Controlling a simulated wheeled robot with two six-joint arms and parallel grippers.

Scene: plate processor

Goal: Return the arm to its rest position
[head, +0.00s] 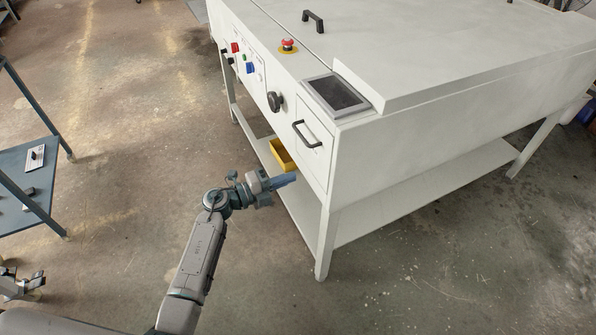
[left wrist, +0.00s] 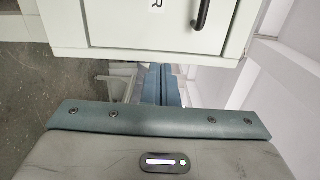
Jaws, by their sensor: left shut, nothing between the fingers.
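My left arm reaches up from the bottom of the head view. Its left gripper (head: 286,180) is shut and empty, with blue-grey fingers beside the front corner of the white plate processor (head: 440,120). The fingertips are below the black drawer handle (head: 306,135) in the picture. In the left wrist view the shut blue fingers (left wrist: 161,86) lie together under the white front panel (left wrist: 150,25). I cannot tell whether they touch the machine.
A yellow bin (head: 282,155) sits on the machine's lower shelf (head: 430,195), close to the gripper. A knob, buttons and a red emergency stop (head: 288,44) are on the machine. A blue cart (head: 22,185) stands at the left. The concrete floor between is clear.

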